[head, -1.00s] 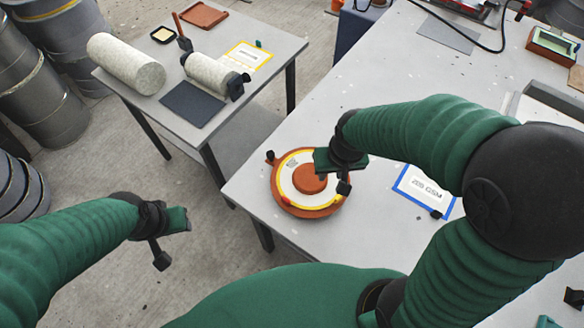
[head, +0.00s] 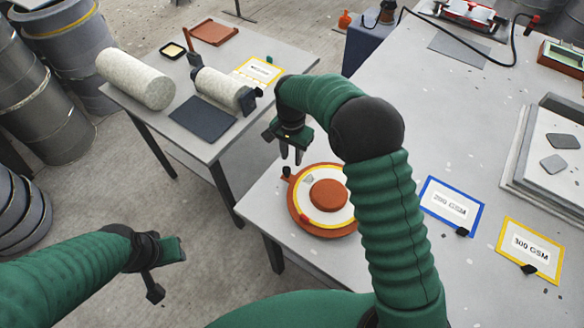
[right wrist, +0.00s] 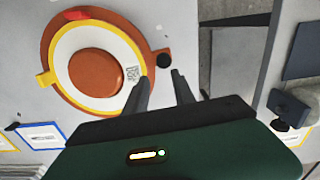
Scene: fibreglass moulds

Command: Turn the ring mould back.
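The ring mould (head: 298,204) is a round orange-brown piece with a white ring, a yellow edge and a raised orange centre (head: 329,195). It lies flat at the near left corner of the large table. It also shows in the right wrist view (right wrist: 55,45). A black knob (right wrist: 164,60) sticks out at its rim. My right gripper (head: 291,160) is above the knob side of the mould, its two fingers apart and empty; the knob appears just beyond the fingertips. My left gripper (head: 160,280) hangs over the floor, away from the mould; its finger gap is unclear. My right arm covers the mould's right edge.
A blue-framed card (head: 470,212) and a yellow-framed card (head: 546,262) lie right of the mould. A grey tray (head: 510,170) is farther right. The side table (head: 160,105) at the left holds two pale rolls (head: 135,78) and a dark mat (head: 202,118).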

